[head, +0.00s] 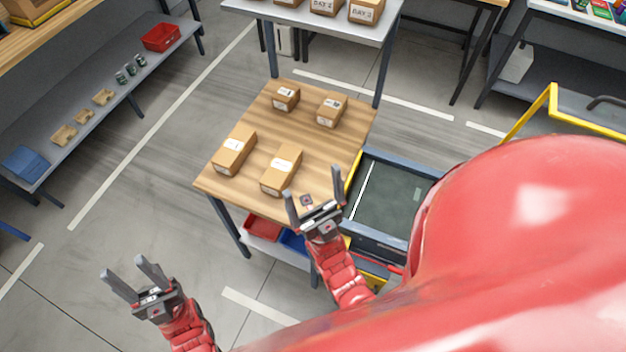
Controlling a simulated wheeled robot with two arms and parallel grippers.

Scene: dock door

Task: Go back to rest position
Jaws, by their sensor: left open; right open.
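My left gripper (135,276) is open and empty. It hangs over the bare floor at the lower left, clear of the table. My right gripper (313,196) is open, with its two fingers apart and nothing between them. It is at the table's near right corner in the picture, close to the blue-grey bin; I cannot tell its height above them. Both red arms reach up from the bottom of the view. My large red body part hides much of the lower right.
A wooden table (262,133) bears cardboard boxes (235,152), all apart from my grippers. A dark bin (387,198) stands right of it. A red bin (262,228) sits on the table's lower shelf. A long grey shelf (110,75) runs along the left. Floor between is clear.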

